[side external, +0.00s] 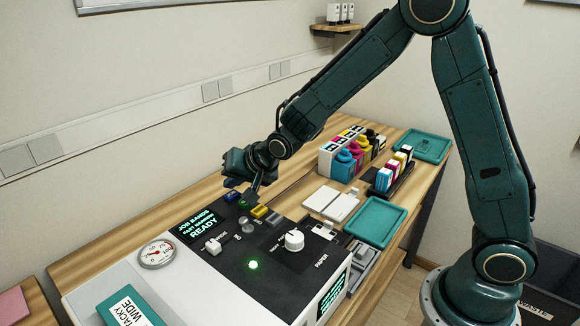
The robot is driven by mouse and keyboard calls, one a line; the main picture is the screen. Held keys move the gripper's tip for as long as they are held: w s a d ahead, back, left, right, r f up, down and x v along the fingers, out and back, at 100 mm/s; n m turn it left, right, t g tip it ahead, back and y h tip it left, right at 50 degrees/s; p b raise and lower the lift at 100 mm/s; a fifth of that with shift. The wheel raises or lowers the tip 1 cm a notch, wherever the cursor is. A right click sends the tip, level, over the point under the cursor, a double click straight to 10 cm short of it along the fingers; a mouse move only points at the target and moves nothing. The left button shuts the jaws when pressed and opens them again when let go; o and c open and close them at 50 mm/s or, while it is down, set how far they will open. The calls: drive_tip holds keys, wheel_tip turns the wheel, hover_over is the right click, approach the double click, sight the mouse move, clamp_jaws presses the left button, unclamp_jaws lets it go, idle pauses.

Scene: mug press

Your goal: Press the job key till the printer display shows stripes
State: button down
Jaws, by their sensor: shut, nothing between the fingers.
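The printer (215,275) has a black top panel and a white body. Its display (201,226) shows green text reading "JOB BANDS", a smaller line that looks like "FAST NARROW", and "READY". A row of keys runs along the panel's back edge: a blue key (232,196), a green key (243,204), a yellow key (259,211) and a grey key (273,218). No key label is legible, so I cannot tell which is the job key. My gripper (252,195) is shut and empty, pointing down close to the green and yellow keys. I cannot tell whether it touches one.
A white knob (294,240), a slider (213,246), a lit green lamp (253,265) and a dial gauge (157,253) are on the printer. Ink bottles (344,165), a teal tray (376,222) and white pads (331,203) stand to the right. A teal box (130,308) lies at front left.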

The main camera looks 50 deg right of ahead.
sight(235, 196)
drive_tip(key=shift+f, duration=0.9)
idle(1.3)
drive_tip(key=shift+r, duration=0.95)
drive_tip(key=shift+r, duration=2.45)
